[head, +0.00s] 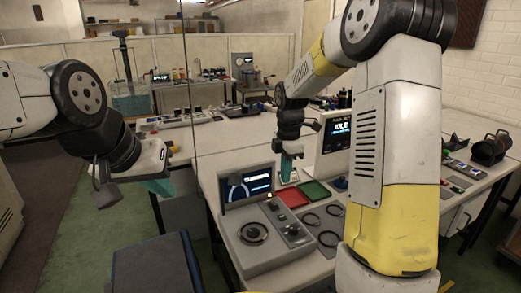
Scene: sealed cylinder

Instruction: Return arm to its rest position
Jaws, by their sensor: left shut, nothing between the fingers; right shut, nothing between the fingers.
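My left gripper (160,187) is at the left, in front of the near-left corner of the workbench, and touches nothing that I can see. Its teal fingers are shut and empty. My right gripper (287,172) points down over the bench, just behind the red tray (292,196). Its teal fingers are also shut and empty. My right arm is folded high and blocks much of the right side of the view. I cannot make out a sealed cylinder.
A console with a lit screen and round dial (254,233) stands at the bench front. A monitor (334,137) stands behind. A dark blue chair (158,265) is at the lower left.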

